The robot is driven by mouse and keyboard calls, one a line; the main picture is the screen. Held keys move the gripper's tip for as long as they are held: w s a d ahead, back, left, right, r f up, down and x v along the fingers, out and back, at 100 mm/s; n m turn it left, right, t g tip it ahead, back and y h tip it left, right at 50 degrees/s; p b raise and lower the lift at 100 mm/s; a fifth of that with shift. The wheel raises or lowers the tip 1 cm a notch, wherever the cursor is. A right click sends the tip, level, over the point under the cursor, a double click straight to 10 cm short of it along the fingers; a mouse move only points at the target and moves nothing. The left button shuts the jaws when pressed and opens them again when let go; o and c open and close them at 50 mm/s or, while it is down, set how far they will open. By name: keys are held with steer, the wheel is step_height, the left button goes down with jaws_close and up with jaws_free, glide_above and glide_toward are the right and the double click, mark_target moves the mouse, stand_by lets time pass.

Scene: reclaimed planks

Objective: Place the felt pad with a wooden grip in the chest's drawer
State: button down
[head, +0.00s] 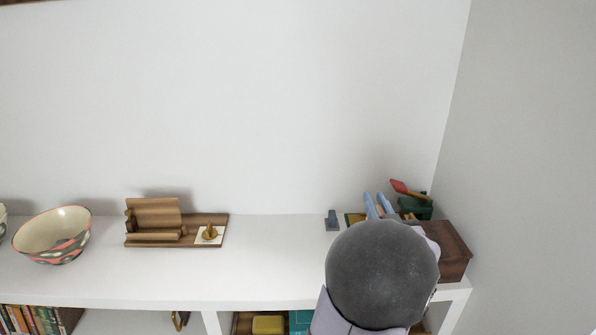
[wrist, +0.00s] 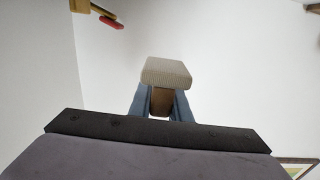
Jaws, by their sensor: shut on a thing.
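In the wrist view my gripper (wrist: 161,103) is shut on the brown wooden grip (wrist: 161,101) of the felt pad (wrist: 167,72). The pad is a beige block with rounded edges, held just beyond the fingertips. In the head view the blue fingers (head: 377,203) point up and away behind my grey wrist, and the pad cannot be made out. The brown wooden chest (head: 450,250) stands at the right end of the white shelf. My arm covers its left part, so I cannot tell how its drawer stands.
A dark green holder (head: 416,208) with a red-tipped tool (head: 405,188) stands behind the chest. A small blue-grey object (head: 332,220) is left of my arm. A wooden tray (head: 185,243) and patterned bowl (head: 53,236) are farther left. The white shelf (head: 270,260) is clear mid-way.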

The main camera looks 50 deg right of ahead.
steer(key=shift+r, duration=0.15)
steer(key=w+a+r+n+t+y, duration=0.25)
steer(key=w+a+r, duration=0.2)
steer(key=a, duration=0.25)
steer(key=w+a+f+n+t+y+p, duration=0.1)
steer(key=w+a+f+n+y+p, duration=0.2)
steer(key=w+a+f+y+p, duration=0.45)
steer(key=w+a+f+n+t+y+p, duration=0.2)
steer(key=a+n+y+p, duration=0.15)
steer(key=a, duration=0.75)
steer(key=a+n+g+y+p, duration=0.2)
steer(key=a+n+y+p, duration=0.3)
steer(key=a, duration=1.7)
steer(key=shift+w+f+n+y+p, duration=0.15)
steer(key=shift+w+n+y+p, duration=0.3)
steer(key=shift+y+p, duration=2.2)
steer(key=shift+g+h+p, duration=0.25)
steer(key=shift+h+p, duration=0.75)
steer(key=shift+h, duration=0.1)
